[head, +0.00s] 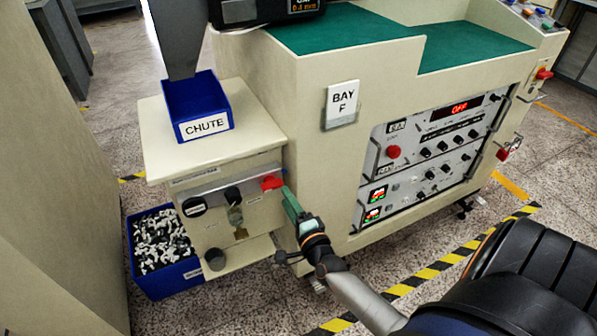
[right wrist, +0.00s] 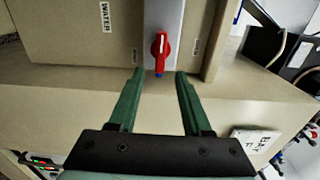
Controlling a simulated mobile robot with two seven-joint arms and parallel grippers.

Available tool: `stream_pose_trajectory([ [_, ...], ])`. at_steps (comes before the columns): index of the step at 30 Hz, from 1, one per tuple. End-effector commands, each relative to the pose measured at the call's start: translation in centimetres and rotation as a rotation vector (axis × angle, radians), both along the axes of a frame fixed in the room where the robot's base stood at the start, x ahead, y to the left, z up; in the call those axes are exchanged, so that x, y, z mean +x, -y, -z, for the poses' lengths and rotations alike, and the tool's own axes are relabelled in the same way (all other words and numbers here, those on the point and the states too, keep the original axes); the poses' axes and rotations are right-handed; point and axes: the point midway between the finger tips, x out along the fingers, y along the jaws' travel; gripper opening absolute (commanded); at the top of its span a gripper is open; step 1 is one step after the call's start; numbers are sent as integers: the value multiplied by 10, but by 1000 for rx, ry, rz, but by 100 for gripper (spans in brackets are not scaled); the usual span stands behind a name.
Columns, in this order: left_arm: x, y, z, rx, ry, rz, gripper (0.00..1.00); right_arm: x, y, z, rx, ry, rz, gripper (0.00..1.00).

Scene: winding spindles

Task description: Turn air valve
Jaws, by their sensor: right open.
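The air valve has a red handle (head: 271,182) at the right end of the grey strip on the front of the small cream cabinet. In the right wrist view the red handle (right wrist: 160,46) lies along the grey strip, its narrow end pointing down the picture toward my gripper. My right gripper (head: 286,190) has green fingers and is just in front of the handle. In the right wrist view the gripper (right wrist: 160,73) is open, with the handle centred just beyond the fingertips and nothing visibly held. My left gripper is not in view.
A blue CHUTE bin (head: 205,108) stands on the cabinet top. Black knobs (head: 194,207) sit left of the valve. A blue crate (head: 166,278) of small parts is on the floor at left. The large BAY F machine (head: 300,120) stands close on the right.

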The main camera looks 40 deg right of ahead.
Motion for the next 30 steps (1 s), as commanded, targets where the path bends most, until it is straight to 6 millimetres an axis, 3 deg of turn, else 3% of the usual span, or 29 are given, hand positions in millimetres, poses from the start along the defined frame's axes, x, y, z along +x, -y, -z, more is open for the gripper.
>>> stream_pose_trajectory([
  [6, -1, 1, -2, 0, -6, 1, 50, -43, -11, 0, 1, -2, -1, 49],
  [12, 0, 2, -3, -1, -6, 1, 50, -64, -16, -1, 1, 1, 0, 49],
  [30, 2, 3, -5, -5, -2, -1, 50, -69, -17, 0, 1, 2, 0, 49],
])
